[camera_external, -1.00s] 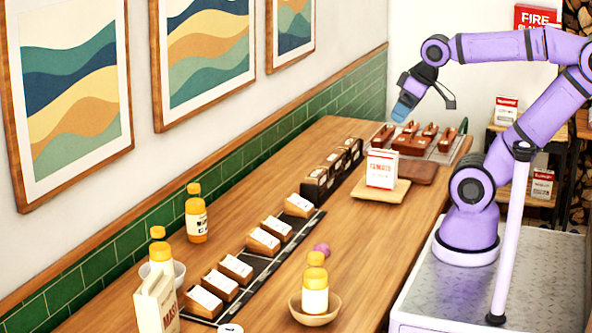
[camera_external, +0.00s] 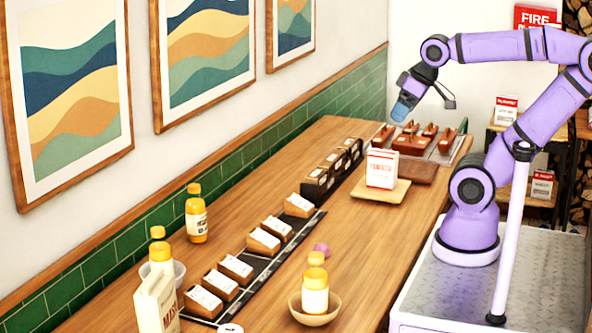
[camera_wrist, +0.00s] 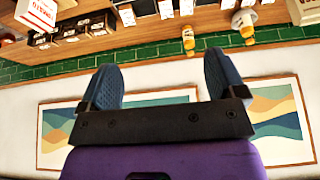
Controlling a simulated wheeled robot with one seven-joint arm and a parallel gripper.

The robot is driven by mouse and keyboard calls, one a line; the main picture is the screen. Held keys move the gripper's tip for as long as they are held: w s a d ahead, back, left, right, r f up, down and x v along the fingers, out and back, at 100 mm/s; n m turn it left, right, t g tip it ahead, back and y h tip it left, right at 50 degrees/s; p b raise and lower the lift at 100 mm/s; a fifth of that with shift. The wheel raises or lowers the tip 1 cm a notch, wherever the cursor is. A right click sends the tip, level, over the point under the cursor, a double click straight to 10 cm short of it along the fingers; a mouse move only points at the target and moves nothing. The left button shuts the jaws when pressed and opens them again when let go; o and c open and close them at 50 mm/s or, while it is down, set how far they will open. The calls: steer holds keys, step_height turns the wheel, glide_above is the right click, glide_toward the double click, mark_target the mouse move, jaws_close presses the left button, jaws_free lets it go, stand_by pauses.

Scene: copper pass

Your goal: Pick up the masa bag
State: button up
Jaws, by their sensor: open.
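The masa bag (camera_external: 158,304) is a cream carton-like bag with red lettering, upright at the near left of the wooden counter in the external view. Its lower part is cut off by the picture edge. In the wrist view, a pale bag (camera_wrist: 305,10) at the top right edge appears to be the same one, mostly out of frame. My gripper (camera_external: 404,108) is raised over the far end of the counter, well away from the masa bag. In the wrist view its two blue-grey fingers (camera_wrist: 164,78) are apart with nothing between them.
A white-and-red tomato carton (camera_external: 381,168) stands on a wooden board mid-counter. Yellow-capped bottles (camera_external: 196,213) and a wooden bowl (camera_external: 315,308) stand near the masa bag. A row of labelled wooden holders (camera_external: 235,268) runs along the counter. The tiled wall (camera_external: 210,186) bounds the left side.

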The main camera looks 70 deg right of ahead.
stand_by(0.4)
steer(key=shift+o, duration=1)
